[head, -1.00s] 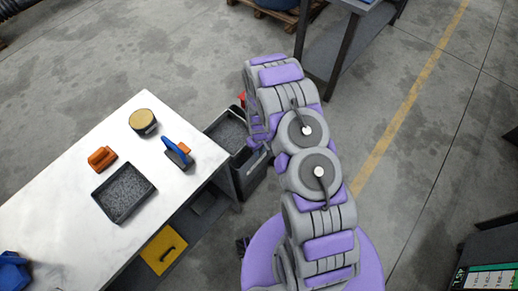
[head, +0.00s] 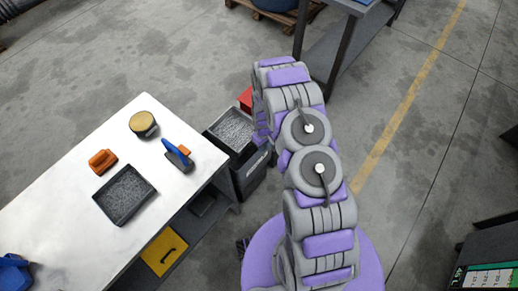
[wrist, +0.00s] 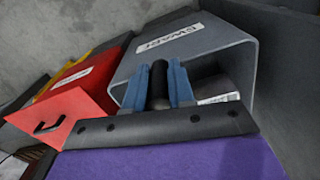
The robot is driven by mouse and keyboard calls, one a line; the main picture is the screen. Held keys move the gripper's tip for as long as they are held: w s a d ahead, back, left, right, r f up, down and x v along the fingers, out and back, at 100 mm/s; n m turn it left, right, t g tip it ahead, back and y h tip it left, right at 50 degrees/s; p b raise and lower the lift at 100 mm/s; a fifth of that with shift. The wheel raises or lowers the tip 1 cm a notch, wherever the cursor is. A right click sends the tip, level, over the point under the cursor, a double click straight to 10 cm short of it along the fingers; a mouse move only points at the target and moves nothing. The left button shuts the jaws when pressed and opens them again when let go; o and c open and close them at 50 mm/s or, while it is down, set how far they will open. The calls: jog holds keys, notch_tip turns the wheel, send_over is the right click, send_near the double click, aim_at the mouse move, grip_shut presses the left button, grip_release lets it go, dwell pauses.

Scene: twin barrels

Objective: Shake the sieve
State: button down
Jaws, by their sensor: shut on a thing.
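A dark-rimmed square with a grey speckled surface, seemingly the sieve (head: 233,127), sits at the top of a dark bin (head: 254,173) at the table's right end. My gripper's fingers are mostly hidden by my arm in the head view. In the wrist view my gripper (wrist: 158,85) shows blue fingers shut on a black rounded handle (wrist: 159,75). What the handle joins is hidden there. A grey labelled box wall (wrist: 190,40) lies just beyond the fingers.
A white table (head: 70,205) on the left holds a speckled black tray (head: 101,209), a round tub (head: 143,124), an orange block (head: 102,161) and a blue-handled tool (head: 178,153). A red box (wrist: 80,85) stands beside the grey box. Open floor lies right of my arm.

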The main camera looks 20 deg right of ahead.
jog(key=shift+w+d, duration=0.85)
jog(key=shift+d, duration=0.1)
jog(key=c, duration=1.4)
grip_release()
jog(key=o, duration=0.4)
jog(key=shift+d, duration=0.25)
jog(key=shift+o, duration=0.2)
jog(key=shift+a, duration=0.1)
notch_tip(320, 180, up, 17)
jog(key=p, duration=0.3)
jog(key=shift+r, duration=0.15)
